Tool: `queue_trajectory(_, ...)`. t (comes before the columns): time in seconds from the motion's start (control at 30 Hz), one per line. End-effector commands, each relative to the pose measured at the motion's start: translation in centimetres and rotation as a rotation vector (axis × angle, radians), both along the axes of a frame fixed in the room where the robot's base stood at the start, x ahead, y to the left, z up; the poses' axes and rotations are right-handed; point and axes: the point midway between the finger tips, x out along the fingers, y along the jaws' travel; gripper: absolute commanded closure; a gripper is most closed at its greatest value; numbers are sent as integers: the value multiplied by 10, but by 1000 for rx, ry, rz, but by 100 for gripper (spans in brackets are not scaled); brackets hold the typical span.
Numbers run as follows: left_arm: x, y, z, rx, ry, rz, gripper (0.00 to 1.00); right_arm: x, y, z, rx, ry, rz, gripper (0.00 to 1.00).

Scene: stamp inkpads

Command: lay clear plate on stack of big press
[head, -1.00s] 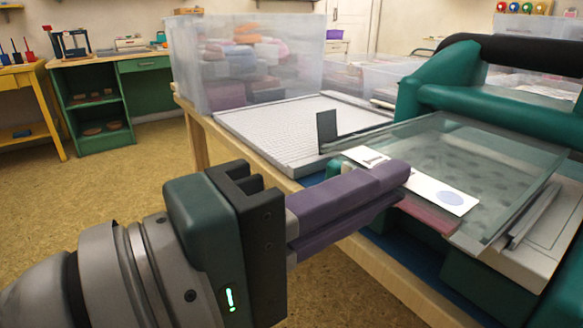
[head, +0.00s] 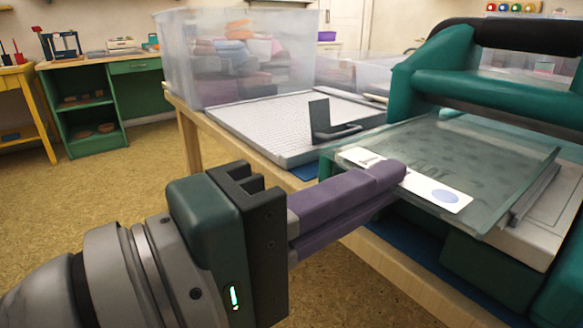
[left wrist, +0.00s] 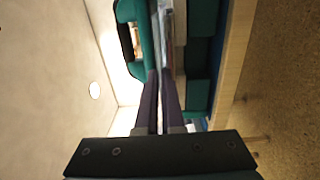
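The clear plate (head: 480,165) is a wide, greenish see-through sheet with a white label strip along its near left edge. It lies nearly level over the pale stack (head: 540,225) in the big green press (head: 455,85). I cannot tell whether it touches the stack all over. My left gripper (head: 392,175) has purple fingers shut on the plate's near left edge by the label. The left wrist view shows the fingers (left wrist: 158,78) close together at the tips, with the press beyond. My right gripper is not in view.
A grey ridged board (head: 285,120) with a dark upright bracket (head: 320,118) lies left of the press on the wooden table. A clear bin (head: 235,60) of coloured cloths stands behind it. The floor at left is clear.

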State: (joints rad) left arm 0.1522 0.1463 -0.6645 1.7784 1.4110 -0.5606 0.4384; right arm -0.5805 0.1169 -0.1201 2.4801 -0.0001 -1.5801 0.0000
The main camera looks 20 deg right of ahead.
Motion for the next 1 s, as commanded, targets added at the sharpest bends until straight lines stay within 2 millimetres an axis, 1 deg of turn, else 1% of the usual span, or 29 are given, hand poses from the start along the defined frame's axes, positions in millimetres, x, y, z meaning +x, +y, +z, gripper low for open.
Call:
queue_trajectory(0.03,0,0,-2,-2,-1,0,100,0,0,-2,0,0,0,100)
queue_trajectory(0.6,0,0,0,-1,0,0,100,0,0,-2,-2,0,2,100)
queue_trajectory(1.0,0,0,-6,-1,-1,0,100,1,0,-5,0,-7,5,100)
